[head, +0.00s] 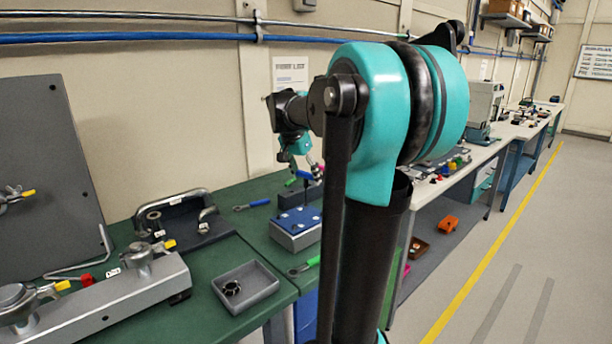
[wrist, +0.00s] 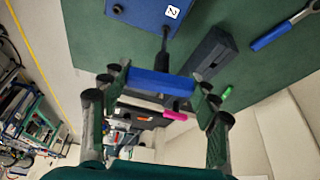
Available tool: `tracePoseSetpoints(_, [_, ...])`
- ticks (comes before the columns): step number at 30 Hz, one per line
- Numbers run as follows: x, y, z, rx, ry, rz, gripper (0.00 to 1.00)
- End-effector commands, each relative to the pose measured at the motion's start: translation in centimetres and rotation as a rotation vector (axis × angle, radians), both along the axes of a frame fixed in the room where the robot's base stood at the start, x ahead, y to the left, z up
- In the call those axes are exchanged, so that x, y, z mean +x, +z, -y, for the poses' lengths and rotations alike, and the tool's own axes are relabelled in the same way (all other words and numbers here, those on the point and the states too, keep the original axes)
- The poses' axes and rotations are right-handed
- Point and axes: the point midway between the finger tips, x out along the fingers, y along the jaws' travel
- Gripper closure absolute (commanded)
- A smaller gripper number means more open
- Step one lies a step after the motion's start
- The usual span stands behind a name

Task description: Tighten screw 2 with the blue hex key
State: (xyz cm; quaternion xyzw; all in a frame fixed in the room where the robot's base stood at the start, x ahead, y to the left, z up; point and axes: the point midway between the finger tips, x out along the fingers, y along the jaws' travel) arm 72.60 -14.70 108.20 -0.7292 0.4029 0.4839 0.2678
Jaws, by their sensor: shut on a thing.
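In the wrist view my gripper (wrist: 161,84) is shut on the blue handle of the hex key (wrist: 158,83), which lies crosswise between the fingers. A dark shaft runs from the handle toward the blue block (wrist: 150,10), which carries a label "2" (wrist: 172,12). Whether the tip touches a screw cannot be told. In the head view the blue block (head: 298,219) sits on a grey base on the green table. My gripper (head: 308,172) is above and behind it, partly hidden by my arm. The screw itself is not clearly visible.
A dark block (wrist: 209,54) stands beside the key, with pink (wrist: 174,115) and green (wrist: 227,92) handles nearby. A blue-handled wrench (head: 252,204) and a green-handled tool (head: 304,266) lie on the table. A grey tray (head: 262,296) stands at the front.

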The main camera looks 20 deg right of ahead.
Motion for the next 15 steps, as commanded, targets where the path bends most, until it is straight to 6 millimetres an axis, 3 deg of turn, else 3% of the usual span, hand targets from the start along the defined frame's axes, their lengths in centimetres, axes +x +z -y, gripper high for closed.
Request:
tracePoseSetpoints(7, [0.04, -0.01, -0.02, 0.001, -0.021, -0.001, 0.71])
tracePoseSetpoints(15, [0.09, -0.05, 0.02, 0.0, -0.287, -0.001, 0.71])
